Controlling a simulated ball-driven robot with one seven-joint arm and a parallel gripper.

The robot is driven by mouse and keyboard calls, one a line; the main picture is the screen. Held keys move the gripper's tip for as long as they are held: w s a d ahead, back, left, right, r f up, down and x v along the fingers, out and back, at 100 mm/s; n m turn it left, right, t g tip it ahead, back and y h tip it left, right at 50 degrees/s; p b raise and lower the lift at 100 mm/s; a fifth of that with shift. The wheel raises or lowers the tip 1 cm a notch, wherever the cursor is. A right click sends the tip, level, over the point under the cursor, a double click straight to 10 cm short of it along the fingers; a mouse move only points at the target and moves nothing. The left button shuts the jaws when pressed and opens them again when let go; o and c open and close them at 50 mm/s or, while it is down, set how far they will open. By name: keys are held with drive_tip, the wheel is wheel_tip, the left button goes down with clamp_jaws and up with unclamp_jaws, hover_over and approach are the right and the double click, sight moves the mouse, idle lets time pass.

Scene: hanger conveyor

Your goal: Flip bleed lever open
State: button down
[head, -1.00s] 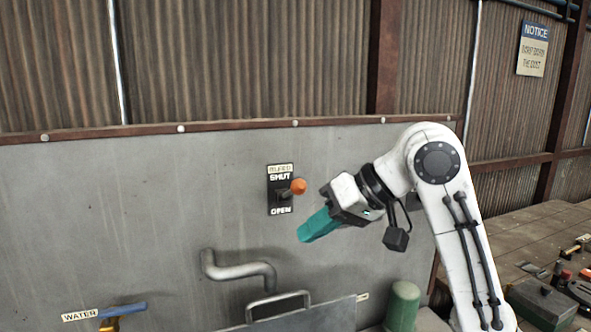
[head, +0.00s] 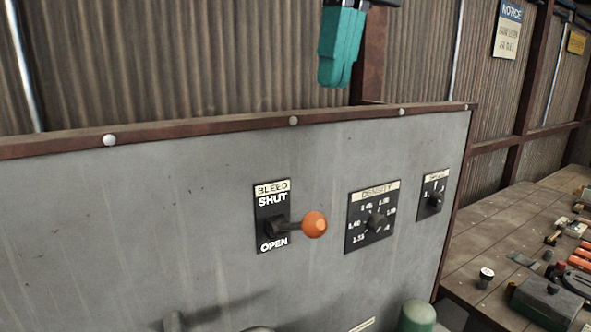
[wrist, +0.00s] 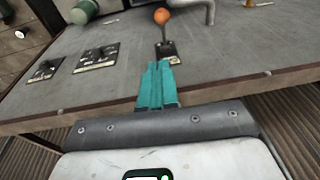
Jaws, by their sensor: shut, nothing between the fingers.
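The bleed lever (head: 314,224) has an orange ball knob on a dark stem and juts out from its black plate (head: 264,205). The plate reads BLEED and SHUT at the top and OPEN at the bottom. The knob sits roughly level with the plate's middle, slightly nearer OPEN in the picture. My gripper (head: 337,84) has teal fingers, shut and empty, hanging above the panel's top edge and apart from the lever. In the wrist view the closed fingers (wrist: 158,65) point toward the lever's plate (wrist: 168,51), with the orange knob (wrist: 162,16) beyond.
The lever is on a grey metal panel (head: 130,240) with a brown top rail (head: 220,128). A density dial (head: 375,222) and a smaller dial (head: 436,201) are to the right. A wooden bench (head: 500,225) with tools stands at far right. A green cylinder (head: 417,315) is below.

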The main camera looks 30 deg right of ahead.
drive_tip(key=shift+r, duration=0.15)
drive_tip(key=shift+w, duration=0.1)
drive_tip(key=b, duration=0.1)
hover_over(297, 225)
drive_tip(key=s+d, duration=0.2)
drive_tip(key=f, duration=1.2)
drive_tip(key=shift+s+a+f, duration=0.1)
drive_tip(key=shift+a+f, duration=0.1)
drive_tip(key=shift+s+a+f+b, duration=0.25)
drive_tip(key=shift+f+b, duration=0.35)
drive_tip(key=shift+b, duration=0.15)
drive_tip(key=shift+d+f, duration=0.1)
